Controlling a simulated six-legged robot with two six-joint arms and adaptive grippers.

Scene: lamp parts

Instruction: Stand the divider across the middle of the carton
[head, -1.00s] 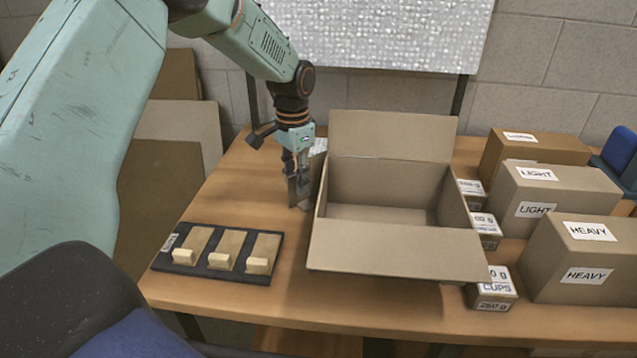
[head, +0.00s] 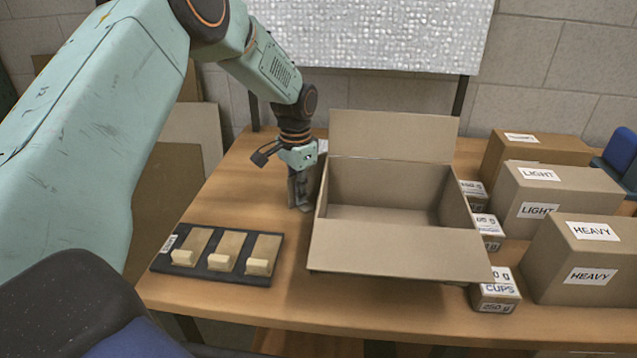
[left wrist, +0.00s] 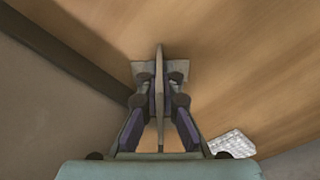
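The open carton (head: 366,245) stands on the table with its flaps folded out. A thin grey panel, which I take to be the divider (head: 299,190), stands upright close beside the carton's left side. My left gripper (head: 298,172) points down over the panel. In the left wrist view the panel (left wrist: 159,95) shows edge-on between the two fingers of the left gripper (left wrist: 160,100). The fingers are close on both sides, but whether they touch it is unclear. A grey plate shows on each side of the panel near the fingertips. My right gripper is not in view.
A dark tray with several wooden pieces (head: 220,254) lies left of the carton. Boxes marked LIGHT (head: 560,195) and HEAVY (head: 585,262) and small weight cartons (head: 495,290) crowd its right side. Bubble wrap (left wrist: 232,144) lies near the gripper.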

